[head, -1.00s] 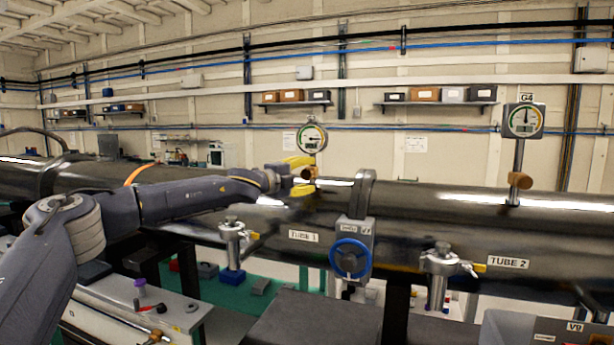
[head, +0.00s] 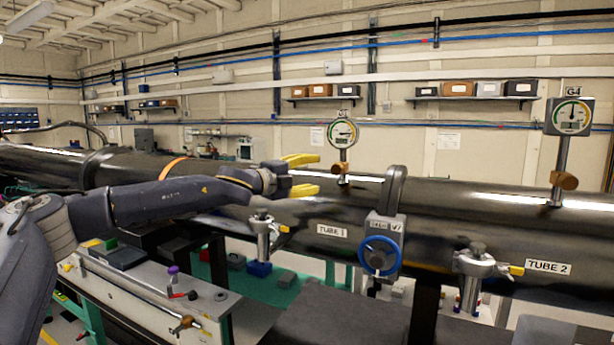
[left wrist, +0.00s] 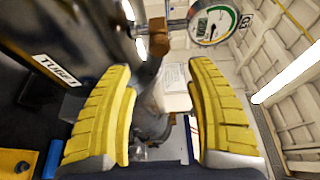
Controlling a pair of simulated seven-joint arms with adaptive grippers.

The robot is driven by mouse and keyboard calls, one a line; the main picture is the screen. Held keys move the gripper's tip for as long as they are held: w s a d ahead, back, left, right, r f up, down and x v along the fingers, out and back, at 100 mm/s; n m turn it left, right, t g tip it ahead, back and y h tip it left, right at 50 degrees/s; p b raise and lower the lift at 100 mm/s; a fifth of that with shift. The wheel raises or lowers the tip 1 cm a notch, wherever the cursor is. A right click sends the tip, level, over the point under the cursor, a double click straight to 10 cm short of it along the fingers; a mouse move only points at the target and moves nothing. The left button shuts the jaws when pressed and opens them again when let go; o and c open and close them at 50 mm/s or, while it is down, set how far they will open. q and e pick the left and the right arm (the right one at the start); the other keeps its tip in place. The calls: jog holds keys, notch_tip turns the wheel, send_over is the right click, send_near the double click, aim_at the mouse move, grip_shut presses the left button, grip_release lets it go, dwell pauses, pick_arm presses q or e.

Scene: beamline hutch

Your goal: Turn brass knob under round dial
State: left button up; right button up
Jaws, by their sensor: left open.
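The round dial (head: 343,132) stands on a thin post above the long dark tube. The brass knob (head: 343,168) sits on that post below the dial, close above the tube. My left gripper (head: 318,174) has two yellow fingers spread apart with nothing between them, just left of the knob. In the left wrist view the brass knob (left wrist: 156,34) shows beyond and between the open fingertips (left wrist: 166,72), apart from them. The round dial (left wrist: 212,23) is at the top there, its face partly cut off. My right gripper is not in view.
A square-framed dial labelled G4 (head: 569,116) with its own brass knob (head: 564,181) stands at the right. A blue handwheel valve (head: 380,255) is on the tube, right of my gripper. The dark tube (head: 450,210) runs below. Shelves with boxes hang on the back wall.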

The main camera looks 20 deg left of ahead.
pick_arm(q)
jog(key=shift+s+a, duration=0.3)
jog(key=shift+s, duration=0.3)
